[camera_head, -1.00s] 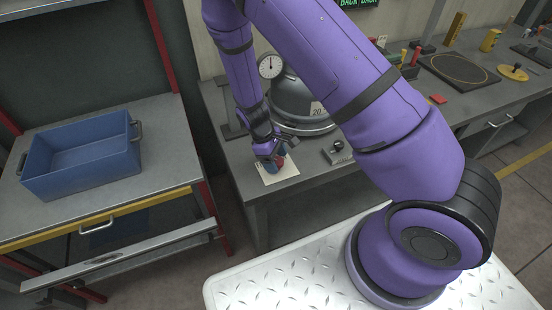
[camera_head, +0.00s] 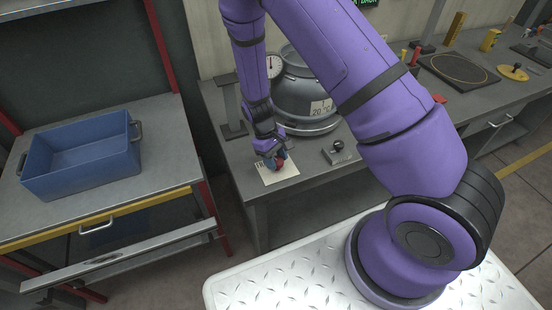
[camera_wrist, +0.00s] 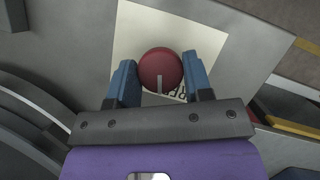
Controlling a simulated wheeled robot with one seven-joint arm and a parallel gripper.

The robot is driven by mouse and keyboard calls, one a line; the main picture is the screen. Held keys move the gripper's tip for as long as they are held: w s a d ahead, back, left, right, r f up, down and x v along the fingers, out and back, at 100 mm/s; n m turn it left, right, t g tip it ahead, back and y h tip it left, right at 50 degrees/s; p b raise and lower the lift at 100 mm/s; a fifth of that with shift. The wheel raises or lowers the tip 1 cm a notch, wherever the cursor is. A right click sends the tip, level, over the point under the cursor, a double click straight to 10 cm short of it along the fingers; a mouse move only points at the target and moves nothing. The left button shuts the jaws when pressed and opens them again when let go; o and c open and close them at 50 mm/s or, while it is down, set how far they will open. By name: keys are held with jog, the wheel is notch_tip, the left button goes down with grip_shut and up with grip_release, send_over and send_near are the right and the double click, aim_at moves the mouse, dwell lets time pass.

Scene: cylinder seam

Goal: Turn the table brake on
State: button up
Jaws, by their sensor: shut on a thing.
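A round dark red knob (camera_wrist: 160,69) with a pale pointer line sits on a cream label plate (camera_wrist: 206,40). The pointer line runs toward the bottom of the wrist view. Dark lettering on the plate is mostly hidden by the knob and my gripper, so I cannot read it. My gripper (camera_wrist: 161,80) has its blue fingers on the left and right sides of the knob, shut on it. In the head view my gripper (camera_head: 275,161) is low at the bench's front left corner, over the cream plate (camera_head: 284,174).
A grey domed vessel (camera_head: 305,95) marked 20 °C stands behind my gripper, with a dial gauge beside it. A small plate with a black ball knob (camera_head: 338,145) lies to the right. A blue bin (camera_head: 80,160) sits on the left table.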

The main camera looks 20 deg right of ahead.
jog(key=m+y, duration=0.1)
jog(key=m, duration=0.2)
jog(key=m+y, duration=0.1)
jog(key=m, duration=0.1)
jog(key=shift+d+m+g, duration=0.15)
jog(key=shift+m+g, duration=0.15)
jog(key=shift+m, duration=0.1)
jog(key=shift+m+y, duration=0.9)
jog(key=shift+m, duration=1.2)
jog(key=o, duration=0.9)
jog(key=shift+r, duration=0.15)
jog(key=v, duration=1)
jog(key=shift+s+d+r, duration=0.1)
jog(key=shift+d+r, duration=0.1)
jog(key=shift+r, duration=0.15)
jog(key=shift+r, duration=0.1)
